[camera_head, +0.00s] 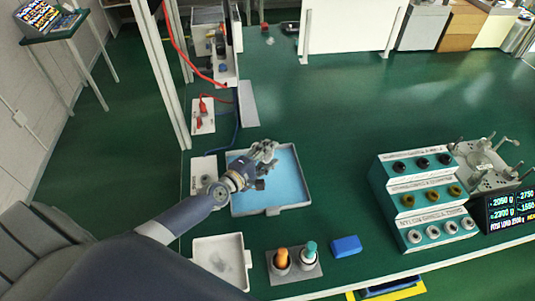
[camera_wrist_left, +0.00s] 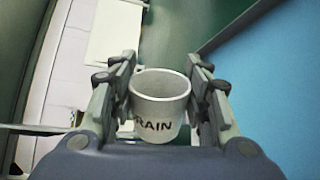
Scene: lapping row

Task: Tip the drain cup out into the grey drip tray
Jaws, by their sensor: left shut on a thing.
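My left gripper (camera_head: 264,152) is shut on the drain cup, above the back part of a blue-bottomed tray. In the left wrist view the pale grey cup (camera_wrist_left: 160,108) sits between the two fingers, open end up, with "RAIN" readable on its side. What is inside the cup I cannot tell. In the head view I cannot make the cup out at the gripper. A light grey tray (camera_head: 240,238) stands at the front left, apart from the gripper, with a faint grey patch on its floor; it looks like the drip tray. My right gripper is not in view.
The blue-bottomed tray (camera_head: 282,188) lies below my left gripper. An orange-topped and a teal-topped bottle (camera_head: 310,252) stand on a plate beside a blue block (camera_head: 346,246). A stepped rack (camera_head: 408,168) stands at right. The green table between is clear.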

